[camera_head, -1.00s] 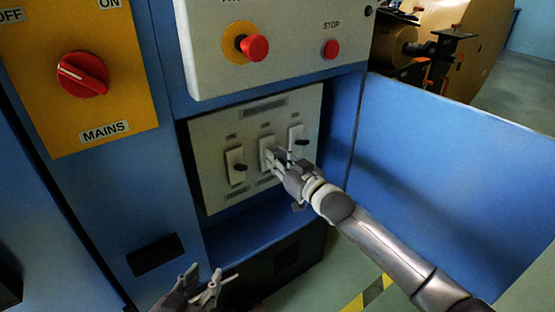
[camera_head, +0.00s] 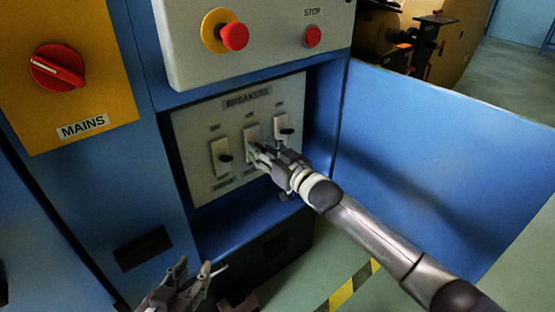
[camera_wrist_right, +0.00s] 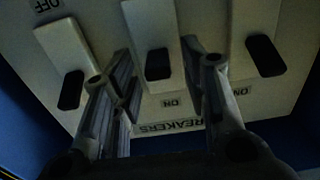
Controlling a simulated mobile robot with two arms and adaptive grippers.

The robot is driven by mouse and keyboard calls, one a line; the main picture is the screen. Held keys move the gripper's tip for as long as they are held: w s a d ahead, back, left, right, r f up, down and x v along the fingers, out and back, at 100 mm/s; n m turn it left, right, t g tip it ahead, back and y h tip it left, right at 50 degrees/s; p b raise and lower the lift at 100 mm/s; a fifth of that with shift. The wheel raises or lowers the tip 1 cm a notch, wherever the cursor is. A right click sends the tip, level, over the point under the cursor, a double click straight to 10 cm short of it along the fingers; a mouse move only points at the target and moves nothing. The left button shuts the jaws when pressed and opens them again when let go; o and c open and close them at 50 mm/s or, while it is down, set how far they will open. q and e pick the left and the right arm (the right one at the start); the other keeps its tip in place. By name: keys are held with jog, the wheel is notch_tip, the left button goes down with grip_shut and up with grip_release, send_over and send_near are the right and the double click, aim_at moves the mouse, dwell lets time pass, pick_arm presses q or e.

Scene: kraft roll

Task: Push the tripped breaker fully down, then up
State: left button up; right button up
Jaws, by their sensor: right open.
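The pale breaker panel (camera_head: 200,185) holds three breakers in a row, each with a dark lever. My right gripper (camera_head: 262,153) is open in front of the lower part of the middle breaker (camera_head: 251,131) and partly hides it. In the right wrist view, which shows the panel upside down, the middle lever (camera_wrist_right: 157,63) lies between the fingers of the gripper (camera_wrist_right: 160,75). Contact with the lever cannot be told. The left breaker (camera_head: 219,150) and right breaker (camera_head: 281,122) stand clear. Which breaker is tripped is unclear. My left gripper (camera_head: 194,268) is open and empty below the panel.
A control box with a red stop button (camera_head: 312,37) and a red button on yellow (camera_head: 234,36) juts out above the panel. The mains switch (camera_head: 57,66) is at the upper left.

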jog(key=v, duration=1.1)
jog(key=shift+d, duration=0.15)
jog(key=shift+s, duration=0.15)
